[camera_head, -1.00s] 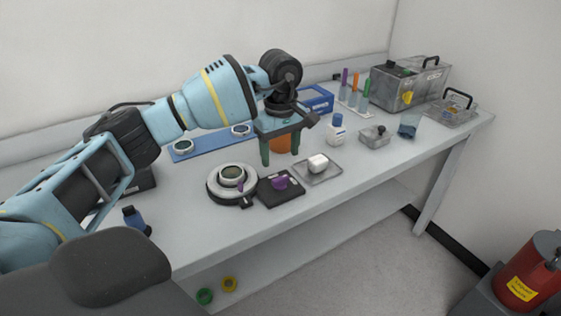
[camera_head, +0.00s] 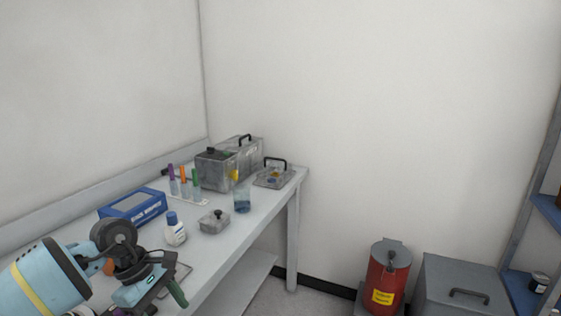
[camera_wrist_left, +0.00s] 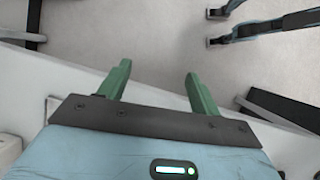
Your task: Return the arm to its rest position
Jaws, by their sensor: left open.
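My left arm comes in at the lower left of the head view, light blue with dark joints. My left gripper (camera_head: 160,296) is at the bottom edge there, beside the front of the workbench (camera_head: 236,238), and is partly cut off. In the left wrist view its two green fingers (camera_wrist_left: 157,72) are spread apart with nothing between them. Beyond the fingers lie the pale bench edge and the grey floor. My right gripper is in neither current view.
On the bench stand a blue box (camera_head: 133,206), a white bottle (camera_head: 175,230), a small lidded metal dish (camera_head: 214,222), a blue-liquid beaker (camera_head: 242,200), a tube rack (camera_head: 188,197) and a metal bath (camera_head: 222,168). A red bin (camera_head: 388,275) stands right of the bench.

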